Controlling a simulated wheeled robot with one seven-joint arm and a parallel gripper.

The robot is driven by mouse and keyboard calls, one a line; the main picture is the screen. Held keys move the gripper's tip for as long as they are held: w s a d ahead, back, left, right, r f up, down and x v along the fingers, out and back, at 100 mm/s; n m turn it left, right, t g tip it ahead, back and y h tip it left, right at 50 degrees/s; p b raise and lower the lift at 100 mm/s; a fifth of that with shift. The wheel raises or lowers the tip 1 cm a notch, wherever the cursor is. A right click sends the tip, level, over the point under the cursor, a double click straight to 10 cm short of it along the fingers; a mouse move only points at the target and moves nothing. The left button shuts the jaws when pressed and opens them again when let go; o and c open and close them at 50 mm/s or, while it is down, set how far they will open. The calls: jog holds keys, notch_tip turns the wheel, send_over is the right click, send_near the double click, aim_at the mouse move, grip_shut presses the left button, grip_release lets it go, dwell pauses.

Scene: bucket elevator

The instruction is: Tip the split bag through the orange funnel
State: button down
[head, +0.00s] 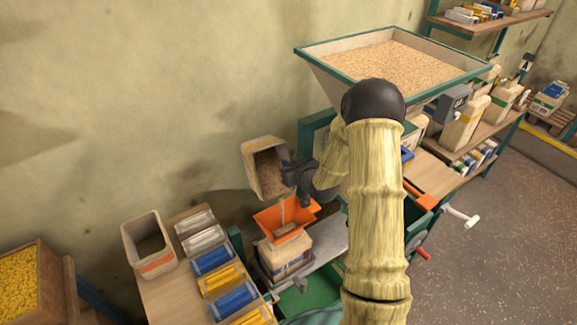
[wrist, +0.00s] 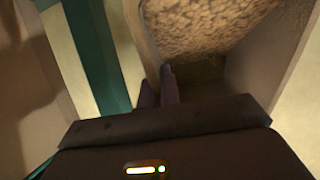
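The pale, open-topped bag (head: 249,158) is tilted in the air with its mouth toward the lower right. Grain shows inside it, and also in the wrist view (wrist: 210,28). No split in its wall is visible. My gripper (head: 291,172) is shut on the bag's rim; in the wrist view its two fingers (wrist: 158,88) pinch the wall. The orange funnel (head: 268,224) is just below the bag. A thin tan stream (head: 282,210) falls from the bag's mouth into it. The funnel sits on an upright pale bag (head: 291,255), whose opening is hidden.
An open bag with an orange stripe (head: 158,265) stands at left on a wooden table (head: 165,292), beside several coloured packets. A large grain hopper (head: 335,75) rises behind my arm. A crate of yellow grain (head: 45,290) is far left. Open floor (head: 490,240) lies right.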

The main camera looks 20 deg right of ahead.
jog(key=shift+s+d+r+t+y+b, duration=0.15)
jog(key=shift+s+r+t+b, duration=0.3)
jog(key=shift+b, duration=1.3)
jog(key=shift+s+d+r+t+y+b, duration=0.15)
jog(key=shift+s+t+b, duration=0.5)
jog(key=shift+b, duration=1.05)
dwell(0.4)
jog(key=shift+s+d+r+t+y+b, duration=0.2)
jog(key=shift+t+b, duration=0.3)
jog(key=shift+b, duration=0.75)
jog(key=shift+s+a+f+t+y+b, duration=0.2)
jog(key=shift+t+b, duration=0.3)
jog(key=shift+b, duration=0.75)
jog(key=shift+s+d+r+t+b, duration=0.1)
jog(key=shift+s+r+t+b, duration=0.3)
jog(key=shift+b, duration=0.85)
dwell(0.4)
